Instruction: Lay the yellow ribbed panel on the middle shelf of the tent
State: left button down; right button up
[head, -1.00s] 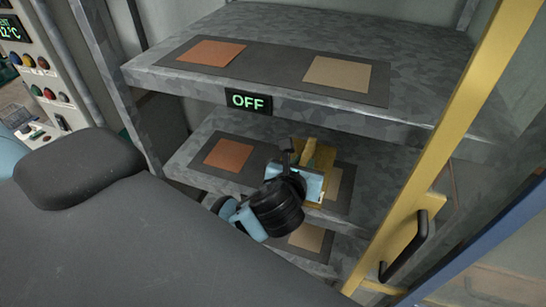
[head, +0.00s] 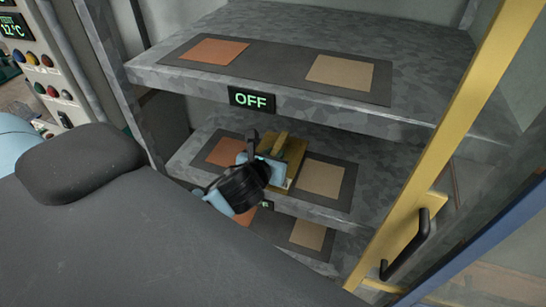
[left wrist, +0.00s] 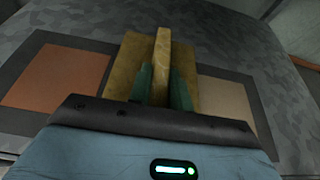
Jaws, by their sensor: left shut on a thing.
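The yellow ribbed panel (head: 297,150) is over the middle shelf (head: 385,170) of the tent, between its orange and tan squares. It also shows in the left wrist view (left wrist: 185,58), with its upright rib running away from me. My left gripper (left wrist: 162,88) is shut on that rib, one green finger on each side. In the head view the left gripper (head: 268,165) hides part of the panel and shelf. I cannot tell whether the panel touches the shelf. My right gripper is in neither view.
The top shelf (head: 430,75) with its OFF sign (head: 252,99) hangs above the left gripper. A lower shelf with a tan square (head: 308,234) is below. A yellow door frame (head: 450,140) with a black handle (head: 405,245) stands at the right. A control panel (head: 40,70) is at the left.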

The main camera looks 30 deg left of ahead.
pick_arm(q)
jog(key=shift+f, duration=0.3)
jog(key=shift+f, duration=0.1)
jog(key=c, duration=1.3)
grip_release()
jog(key=shift+f, duration=0.2)
jog(key=shift+r, duration=0.15)
